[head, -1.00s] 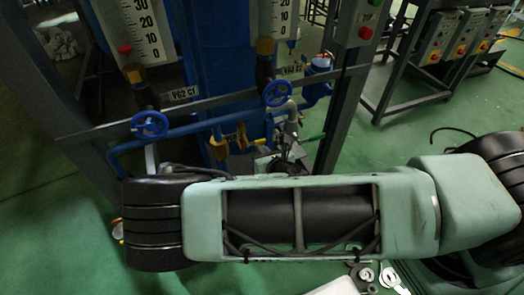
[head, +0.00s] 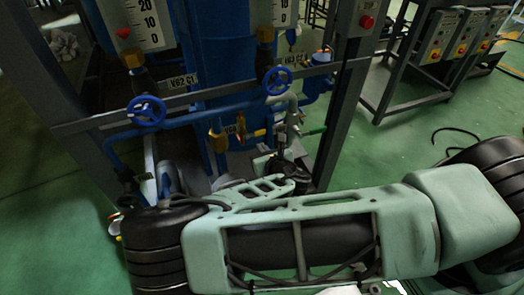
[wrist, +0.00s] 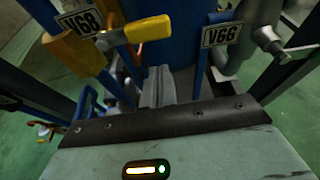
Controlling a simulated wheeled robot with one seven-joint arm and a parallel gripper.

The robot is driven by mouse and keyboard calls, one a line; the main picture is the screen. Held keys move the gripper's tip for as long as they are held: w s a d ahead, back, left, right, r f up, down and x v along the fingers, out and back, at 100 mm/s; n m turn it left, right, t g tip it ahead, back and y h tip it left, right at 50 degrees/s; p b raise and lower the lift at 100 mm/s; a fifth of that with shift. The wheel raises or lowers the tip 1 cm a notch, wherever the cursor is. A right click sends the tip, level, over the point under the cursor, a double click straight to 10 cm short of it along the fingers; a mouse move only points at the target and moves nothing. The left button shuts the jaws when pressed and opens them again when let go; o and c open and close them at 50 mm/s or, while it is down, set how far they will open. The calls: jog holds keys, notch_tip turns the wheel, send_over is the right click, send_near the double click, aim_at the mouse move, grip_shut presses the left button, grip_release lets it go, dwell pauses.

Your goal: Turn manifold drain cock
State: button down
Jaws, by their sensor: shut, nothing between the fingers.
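In the wrist view a yellow lever handle (wrist: 148,28) lies roughly crosswise beside a brass-coloured fitting (wrist: 86,48) and a tag reading V68 (wrist: 80,20). A second tag, V66 (wrist: 222,35), hangs to the right near a grey valve (wrist: 270,42). Neither tag names the manifold drain cock, so I cannot tell which valve it is. My gripper (wrist: 157,85) is shut and empty, its grey fingers below the yellow lever in the picture and apparently apart from it. In the head view a yellow lever (head: 257,132) shows on the low pipework; my arm hides my fingers there.
Blue handwheels (head: 146,112) (head: 277,80) stand out from the frame above the low pipes. A grey frame post (head: 342,110) rises at right. Switch boxes (head: 440,38) stand on a rack further right.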

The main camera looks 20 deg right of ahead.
jog(key=v, duration=1)
jog(key=shift+f, duration=0.2)
jog(key=shift+s, duration=0.1)
jog(key=s+f+m+g+h, duration=0.35)
jog(key=s+m+g, duration=0.35)
jog(key=m, duration=0.5)
jog(key=s+a+r+m+g+y+p, duration=0.1)
jog(key=s+a+r+m+g+y, duration=0.1)
jog(key=s+a+m+g, duration=0.3)
jog(key=s+a+r+m+g+y, duration=0.25)
jog(key=a+r+m, duration=0.35)
jog(key=r, duration=0.6)
jog(key=s+d+r+m+p, duration=0.1)
jog(key=s+d+r+m, duration=0.1)
jog(key=r, duration=0.5)
jog(key=s+d+r+m, duration=0.1)
jog(key=s+r+m, duration=0.1)
jog(key=r, duration=0.5)
jog(key=shift+s+d+r+m+p, duration=0.25)
jog(key=shift+d+m+p, duration=0.1)
jog(key=shift+m, duration=0.45)
